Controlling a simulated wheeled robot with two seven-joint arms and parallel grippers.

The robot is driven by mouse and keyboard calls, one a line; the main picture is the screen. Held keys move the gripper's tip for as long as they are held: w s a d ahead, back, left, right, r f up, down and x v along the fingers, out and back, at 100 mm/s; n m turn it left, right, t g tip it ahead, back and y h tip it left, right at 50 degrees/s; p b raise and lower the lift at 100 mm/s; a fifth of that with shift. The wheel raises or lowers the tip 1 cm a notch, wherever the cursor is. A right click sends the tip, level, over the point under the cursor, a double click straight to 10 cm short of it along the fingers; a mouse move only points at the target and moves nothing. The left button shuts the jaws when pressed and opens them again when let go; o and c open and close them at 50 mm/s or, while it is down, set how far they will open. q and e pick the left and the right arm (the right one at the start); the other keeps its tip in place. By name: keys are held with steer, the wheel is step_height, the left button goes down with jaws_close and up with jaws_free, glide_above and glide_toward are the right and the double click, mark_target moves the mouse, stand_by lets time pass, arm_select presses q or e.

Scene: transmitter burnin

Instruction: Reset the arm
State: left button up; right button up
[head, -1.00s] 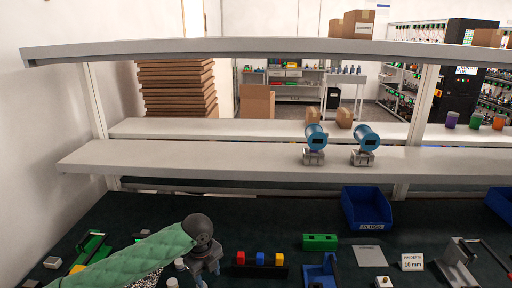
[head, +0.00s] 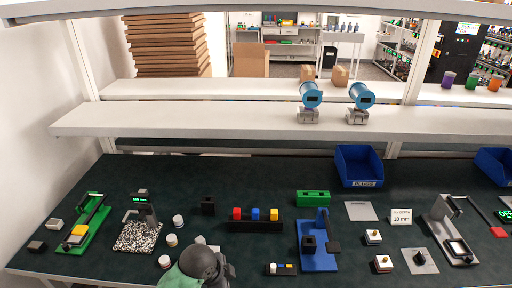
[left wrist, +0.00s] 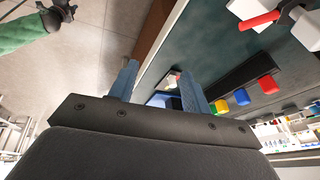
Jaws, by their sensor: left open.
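My left arm, in a green sleeve with a dark grey wrist, shows at the bottom edge of the head view; its fingers are mostly hidden there. In the left wrist view the two blue fingers of my left gripper (left wrist: 158,88) are spread apart with nothing between them. The gripper is near the bench's front edge. My right arm's green sleeve and dark gripper (left wrist: 60,12) show small at the top left of the left wrist view, over the floor; its jaws are too small to read. It is not in the head view.
The dark bench (head: 110,185) holds a green fixture (head: 95,228), a speckled pad (head: 137,238), a black rack (head: 245,227) with coloured blocks, a blue fixture (head: 318,262) and a blue bin (head: 358,168). A shelf (head: 200,118) with two blue transmitters (head: 310,96) spans above.

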arm_select(q)
steer(key=s+a+f+n+y, duration=0.2)
steer(key=s+a+n, duration=0.5)
steer(key=s, duration=0.2)
steer(key=s+a+f+n+y, duration=0.1)
steer(key=s+a+f+n, duration=0.1)
steer(key=s+a+n, duration=0.6)
steer(key=w+d+f+m+b, duration=0.1)
steer(key=d+f+b, duration=0.2)
steer(key=f, duration=2.6)
steer(key=s+f, duration=0.4)
steer(key=f, duration=0.7)
steer(key=s+f+g+b, duration=0.1)
steer(key=s+f, duration=0.3)
steer(key=f, duration=0.8)
steer(key=shift+d+f, duration=0.2)
steer(key=shift+f, duration=0.05)
arm_select(e)
steer(key=w+a+r, duration=0.3)
steer(key=w+r, duration=0.2)
steer(key=r, duration=0.2)
steer(key=shift+a, duration=0.15)
